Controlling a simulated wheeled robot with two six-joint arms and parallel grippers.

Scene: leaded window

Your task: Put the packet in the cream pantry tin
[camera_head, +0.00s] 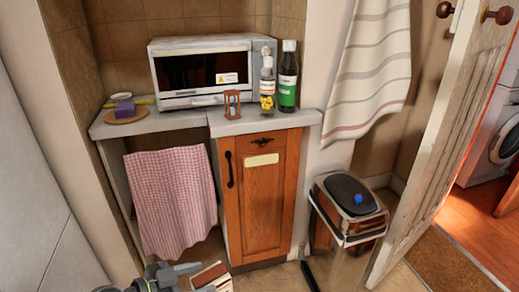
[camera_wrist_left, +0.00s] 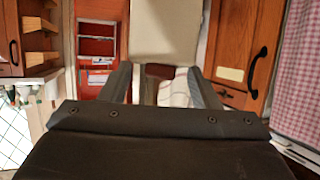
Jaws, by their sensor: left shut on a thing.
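My left gripper (camera_head: 190,277) is low in front of the worktop, at the bottom edge of the head view. It is shut on a small packet (camera_head: 210,276) with a dark red-brown top and pale sides. In the left wrist view the packet's dark red part (camera_wrist_left: 160,71) shows between the two fingers of the left gripper (camera_wrist_left: 163,88). The packet's lower part is hard to make out there. I cannot pick out a cream pantry tin in either view. My right gripper is not in view.
A wooden cupboard (camera_head: 262,195) with a black handle stands shut under the worktop (camera_head: 180,123). A pink checked towel (camera_head: 172,200) hangs beside it. A microwave (camera_head: 205,68), bottles and an hourglass (camera_head: 232,104) stand on top. A bin (camera_head: 347,205) stands at the right.

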